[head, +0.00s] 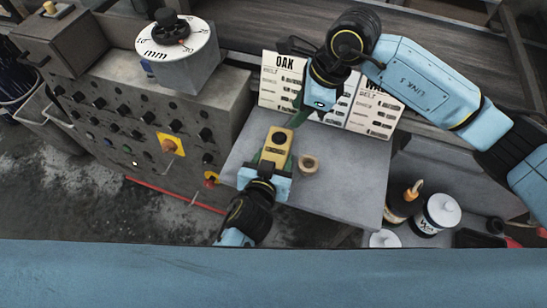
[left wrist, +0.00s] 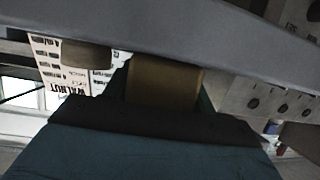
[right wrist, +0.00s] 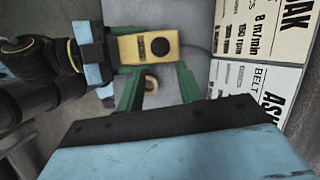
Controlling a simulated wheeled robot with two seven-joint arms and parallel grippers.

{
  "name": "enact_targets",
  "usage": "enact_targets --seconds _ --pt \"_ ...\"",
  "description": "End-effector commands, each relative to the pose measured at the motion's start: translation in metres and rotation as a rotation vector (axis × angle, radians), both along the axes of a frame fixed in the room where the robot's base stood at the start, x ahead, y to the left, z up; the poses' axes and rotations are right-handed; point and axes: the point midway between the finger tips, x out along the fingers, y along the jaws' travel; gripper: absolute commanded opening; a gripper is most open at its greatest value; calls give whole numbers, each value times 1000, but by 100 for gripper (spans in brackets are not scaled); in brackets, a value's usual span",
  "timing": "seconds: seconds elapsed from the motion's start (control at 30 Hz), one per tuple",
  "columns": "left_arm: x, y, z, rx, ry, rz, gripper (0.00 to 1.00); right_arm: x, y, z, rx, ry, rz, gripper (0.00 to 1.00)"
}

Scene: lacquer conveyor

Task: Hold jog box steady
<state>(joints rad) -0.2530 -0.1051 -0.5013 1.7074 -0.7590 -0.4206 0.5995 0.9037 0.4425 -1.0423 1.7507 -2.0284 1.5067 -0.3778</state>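The jog box (head: 277,141), yellow with dark round buttons, is above the grey ledge (head: 345,190) in the head view. My left gripper (head: 268,163) holds it by its near end, with green fingers on both sides. In the left wrist view the box's tan end (left wrist: 163,82) sits between the dark fingers. The right wrist view shows the box (right wrist: 140,48) with one black button facing the camera. My right gripper (head: 300,108) is above and right of the box in the head view. Its green fingers (right wrist: 160,90) are spread and hold nothing.
A tan ring (head: 308,165) lies on the ledge right of the box. Printed cards, including an OAK card (head: 282,80), stand behind. A control panel (head: 150,125) with knobs and a dial (head: 175,37) is at left. Tubs (head: 437,213) and a bottle (head: 405,202) stand lower right.

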Motion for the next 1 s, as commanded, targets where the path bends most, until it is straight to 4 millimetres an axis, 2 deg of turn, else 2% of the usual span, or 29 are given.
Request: enact_targets --seconds 0.03,0.13,0.4,1.0 --pt "0 0 0 0 0 0 40 0 0 0 0 0 0 36" --pt "0 0 0 1 0 0 27 0 0 0 0 0 0 36" --pt "0 0 0 1 0 0 27 0 0 0 0 0 0 1" --pt "0 0 0 1 1 0 27 0 0 0 0 0 0 0"
